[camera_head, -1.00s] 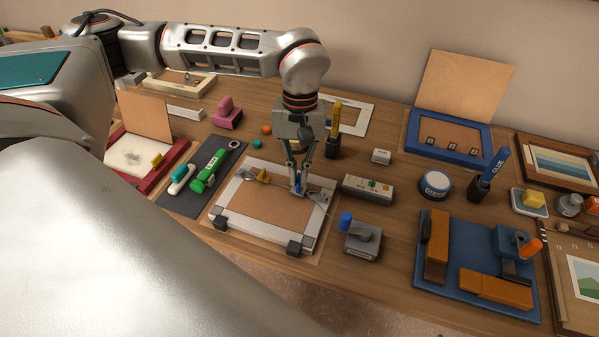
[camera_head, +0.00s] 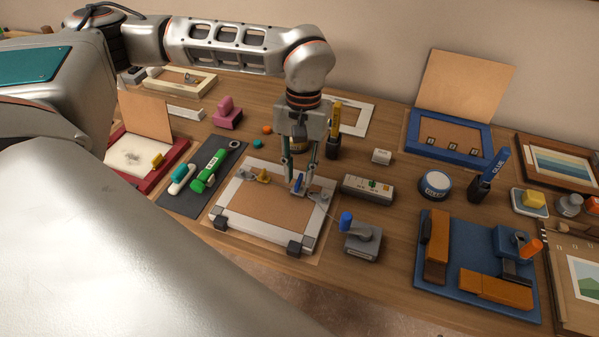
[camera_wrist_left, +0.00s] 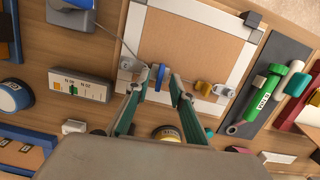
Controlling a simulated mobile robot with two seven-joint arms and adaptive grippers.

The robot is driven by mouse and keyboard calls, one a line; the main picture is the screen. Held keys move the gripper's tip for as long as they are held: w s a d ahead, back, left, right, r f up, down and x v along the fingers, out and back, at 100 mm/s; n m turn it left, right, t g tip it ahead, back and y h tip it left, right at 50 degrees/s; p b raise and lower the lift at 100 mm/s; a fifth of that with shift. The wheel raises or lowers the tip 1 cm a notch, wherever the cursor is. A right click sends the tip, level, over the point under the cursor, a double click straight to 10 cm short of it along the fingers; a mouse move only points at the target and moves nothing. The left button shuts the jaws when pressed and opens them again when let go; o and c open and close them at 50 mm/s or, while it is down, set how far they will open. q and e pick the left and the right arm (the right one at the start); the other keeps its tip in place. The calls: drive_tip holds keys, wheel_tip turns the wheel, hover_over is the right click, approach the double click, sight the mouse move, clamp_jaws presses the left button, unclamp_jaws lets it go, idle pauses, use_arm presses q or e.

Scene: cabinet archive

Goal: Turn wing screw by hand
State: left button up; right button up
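A blue wing screw (camera_head: 298,183) stands on the back side of a light picture frame (camera_head: 242,224) with a brown backing board. My left gripper (camera_head: 298,174) hangs above it, pointing down, with its fingers spread on either side of the screw. In the left wrist view the screw (camera_wrist_left: 160,74) shows upright, between and just beyond the open fingertips (camera_wrist_left: 158,84), with a gap on each side. A wire runs along the board from the screw area to a brass fitting (camera_head: 262,176). My right gripper is not in view.
A grey block with a blue knob (camera_head: 361,242) stands right of the frame. A grey gauge box (camera_head: 368,190) and a round tin (camera_head: 435,186) stand behind it. A dark mat with a green tool (camera_head: 210,172) lies left. Dark corner clamps (camera_head: 295,249) sit at the frame's front.

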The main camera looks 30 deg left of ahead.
use_arm(q)
drive_tip(key=shift+r, duration=2.75)
wheel_tip(320, 180, up, 12)
drive_tip(key=w, duration=0.1)
drive_tip(key=shift+w+a, duration=0.25)
drive_tip(key=shift+w, duration=0.1)
drive_tip(key=shift+f, duration=0.1)
